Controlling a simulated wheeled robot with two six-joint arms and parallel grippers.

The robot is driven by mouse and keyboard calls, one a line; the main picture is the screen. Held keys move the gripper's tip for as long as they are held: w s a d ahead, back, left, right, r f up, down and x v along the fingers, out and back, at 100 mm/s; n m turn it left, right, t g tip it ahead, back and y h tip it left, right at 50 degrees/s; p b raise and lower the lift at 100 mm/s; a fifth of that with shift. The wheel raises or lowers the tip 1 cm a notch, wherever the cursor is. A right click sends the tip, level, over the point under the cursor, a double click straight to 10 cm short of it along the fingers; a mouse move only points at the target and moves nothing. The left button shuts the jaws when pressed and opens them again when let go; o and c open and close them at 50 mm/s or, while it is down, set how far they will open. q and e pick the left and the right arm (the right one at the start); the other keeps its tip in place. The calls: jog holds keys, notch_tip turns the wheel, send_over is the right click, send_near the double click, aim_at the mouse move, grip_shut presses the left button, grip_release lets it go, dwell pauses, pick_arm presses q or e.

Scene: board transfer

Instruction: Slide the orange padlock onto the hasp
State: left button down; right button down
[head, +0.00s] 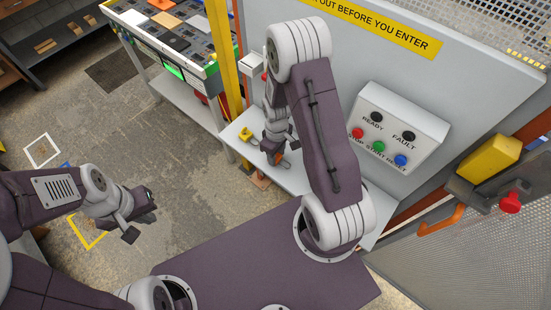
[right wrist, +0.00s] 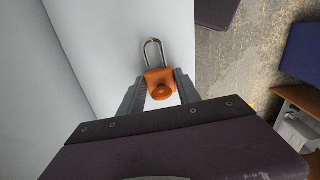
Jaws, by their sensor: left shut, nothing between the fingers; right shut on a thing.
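The orange padlock (right wrist: 161,80) is in my right gripper (right wrist: 158,92), between its two fingers. Its metal shackle points away from the gripper, toward the top of the right wrist view, and looks like a closed loop around nothing. In the head view my right gripper (head: 274,143) hangs over the pale shelf below the grey panel, and the padlock is mostly hidden there. My left gripper (head: 136,227) is shut and empty, above the floor at the left. I cannot make out the hasp in either view.
A yellow object (head: 246,134) sits on the shelf (head: 240,122) left of my right gripper. A button box (head: 386,134) is on the grey panel. A yellow post (head: 220,60) stands behind. At the right are an orange handle (head: 441,221) and a red knob (head: 510,202).

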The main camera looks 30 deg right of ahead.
notch_tip(320, 180, up, 6)
jog(key=p, duration=0.4)
jog(key=shift+f+p, duration=0.1)
jog(key=shift+p, duration=0.2)
jog(key=shift+f, duration=0.1)
